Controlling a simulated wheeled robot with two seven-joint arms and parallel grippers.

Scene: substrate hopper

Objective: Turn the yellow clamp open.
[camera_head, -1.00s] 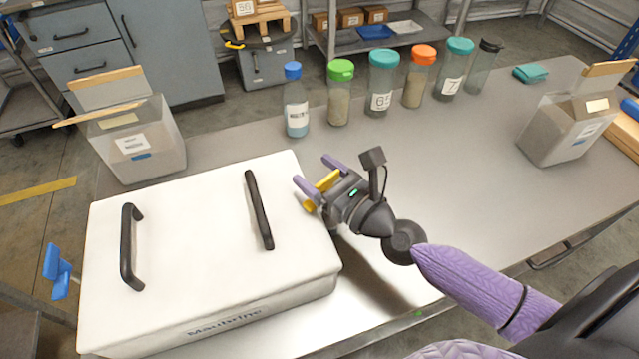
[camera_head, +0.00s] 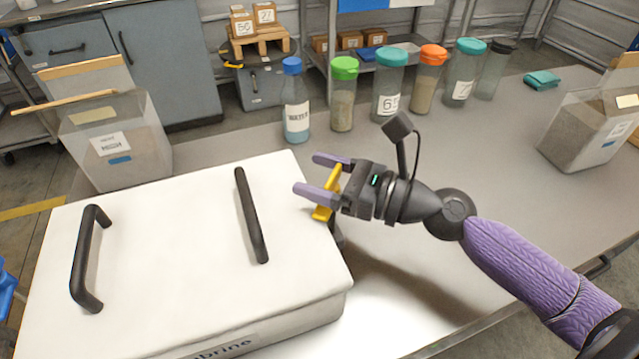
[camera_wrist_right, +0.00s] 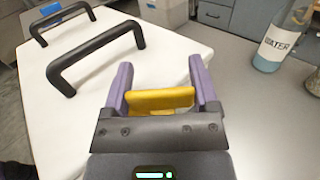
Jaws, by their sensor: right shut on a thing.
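The yellow clamp (camera_head: 323,213) sits at the right edge of the white lidded box (camera_head: 170,270). My right gripper (camera_head: 316,177) reaches it from the right, with its purple fingers pointing left over the lid's edge. In the right wrist view the clamp (camera_wrist_right: 160,99) lies crosswise between the two fingers, and the gripper is shut on it. The clamp's mount below is mostly hidden by the gripper and the box edge. My left gripper is not in view.
Two black handles (camera_head: 251,215) stand up from the lid. A water bottle (camera_head: 296,105) and several lidded jars (camera_head: 343,100) line the table's back edge. Clear bins stand at the left (camera_head: 115,150) and right (camera_head: 585,135).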

